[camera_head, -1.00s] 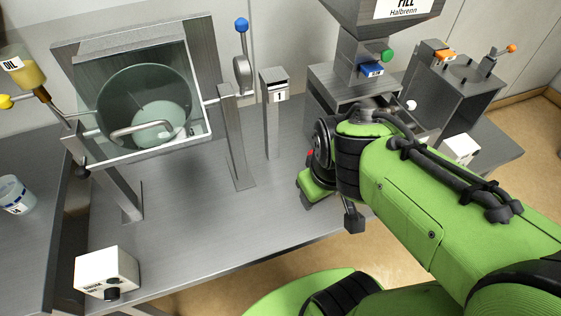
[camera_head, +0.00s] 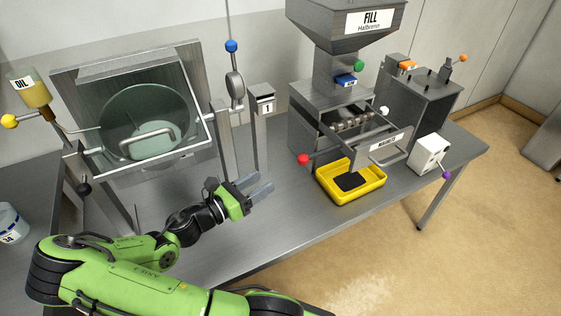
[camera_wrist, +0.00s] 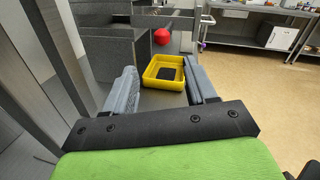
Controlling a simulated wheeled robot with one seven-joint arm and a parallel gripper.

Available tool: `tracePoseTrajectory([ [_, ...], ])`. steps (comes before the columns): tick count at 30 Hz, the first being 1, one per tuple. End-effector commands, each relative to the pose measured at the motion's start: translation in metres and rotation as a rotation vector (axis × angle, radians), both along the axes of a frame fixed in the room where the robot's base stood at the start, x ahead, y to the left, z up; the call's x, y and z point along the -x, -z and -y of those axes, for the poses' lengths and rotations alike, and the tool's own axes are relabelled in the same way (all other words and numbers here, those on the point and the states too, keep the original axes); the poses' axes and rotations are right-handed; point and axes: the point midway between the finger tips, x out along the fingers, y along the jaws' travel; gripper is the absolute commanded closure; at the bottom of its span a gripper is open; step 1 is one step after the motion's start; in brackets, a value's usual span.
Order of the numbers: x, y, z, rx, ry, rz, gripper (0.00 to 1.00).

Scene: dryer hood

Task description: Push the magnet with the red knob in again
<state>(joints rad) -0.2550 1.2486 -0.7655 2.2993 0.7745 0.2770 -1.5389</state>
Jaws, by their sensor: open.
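The magnet drawer (camera_head: 386,144) stands pulled out from the housing below the FILL hopper. Its labelled front plate sticks out over a yellow tray, and rods show behind it. The red knob (camera_head: 303,160) is at the left end of the housing's front. It also shows in the wrist view (camera_wrist: 162,36), ahead and above the yellow tray. My gripper (camera_head: 262,188) is open and empty over the bench, left of the red knob and apart from it. Its two grey fingers (camera_wrist: 163,88) point towards the tray in the wrist view.
The yellow tray (camera_head: 370,188), with dark matter in it, sits below the drawer. A post marked 1 (camera_head: 261,102) and a drum machine (camera_head: 150,110) stand behind my arm. A white box with a purple knob (camera_head: 429,153) is at the right. Bench between gripper and tray is clear.

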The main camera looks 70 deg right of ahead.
Motion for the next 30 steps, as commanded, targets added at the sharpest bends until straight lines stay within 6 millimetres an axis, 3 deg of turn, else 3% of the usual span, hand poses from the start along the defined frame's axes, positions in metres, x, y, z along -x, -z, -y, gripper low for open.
tracePoseTrajectory([
  [18, 0.072, 0.002, 0.119, -0.003, 0.009, 0.005, 0.44],
  [22, 0.077, 0.001, 0.129, -0.004, 0.006, 0.006, 0.44],
  [30, 0.078, 0.001, 0.131, -0.004, 0.005, 0.006, 0.45],
])
